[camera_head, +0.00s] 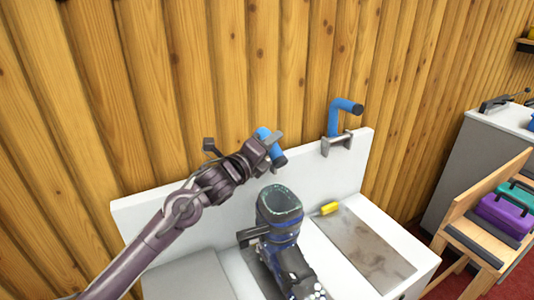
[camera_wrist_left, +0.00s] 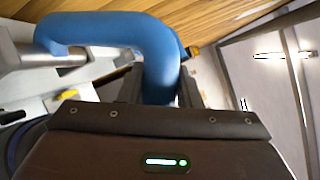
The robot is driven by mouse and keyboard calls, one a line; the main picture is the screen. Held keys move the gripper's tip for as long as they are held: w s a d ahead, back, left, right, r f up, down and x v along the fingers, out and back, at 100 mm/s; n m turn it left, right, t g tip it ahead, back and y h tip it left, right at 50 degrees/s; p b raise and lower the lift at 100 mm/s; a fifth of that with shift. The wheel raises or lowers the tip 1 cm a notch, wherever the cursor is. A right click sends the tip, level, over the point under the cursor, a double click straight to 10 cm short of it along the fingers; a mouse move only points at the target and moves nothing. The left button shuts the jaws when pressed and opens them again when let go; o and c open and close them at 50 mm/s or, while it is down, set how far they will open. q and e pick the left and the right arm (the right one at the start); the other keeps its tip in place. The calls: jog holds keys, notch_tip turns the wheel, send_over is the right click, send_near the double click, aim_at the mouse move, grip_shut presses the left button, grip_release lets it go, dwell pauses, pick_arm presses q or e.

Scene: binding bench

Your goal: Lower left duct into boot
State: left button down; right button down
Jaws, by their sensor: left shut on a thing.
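The left duct (camera_head: 275,151) is a bent blue tube with a dark end. My left gripper (camera_head: 263,147) is shut on it, and its jaws hide part of the tube. The dark blue and black ski boot (camera_head: 281,230) stands upright on the white bench. In the head view the duct's dark end shows above the boot's open top, with a gap between them. In the left wrist view the blue duct (camera_wrist_left: 125,30) curves over to the left, its stem between the fingers of my left gripper (camera_wrist_left: 162,92). My right gripper is not in view.
A second blue duct (camera_head: 338,117) stands at a grey bracket (camera_head: 337,143) on the bench's white back panel (camera_head: 330,169). A yellow-handled tool (camera_head: 329,209) lies right of the boot, beside a grey worn mat (camera_head: 365,248). A wooden chair (camera_head: 485,225) stands at the right.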

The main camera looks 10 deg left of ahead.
pick_arm(q)
jog(key=shift+s+d+f+m+b, duration=0.25)
jog(key=shift+f+m+b, duration=0.15)
jog(key=shift+b, duration=0.2)
jog(key=c, duration=1.1)
grip_release()
jog(key=shift+a+r, duration=0.1)
jog(key=shift+r, duration=0.05)
jog(key=shift+o, duration=0.2)
jog(key=b+v, duration=0.2)
jog(key=v, duration=0.5)
jog(key=shift+s+a, duration=0.2)
jog(key=shift+s, duration=0.15)
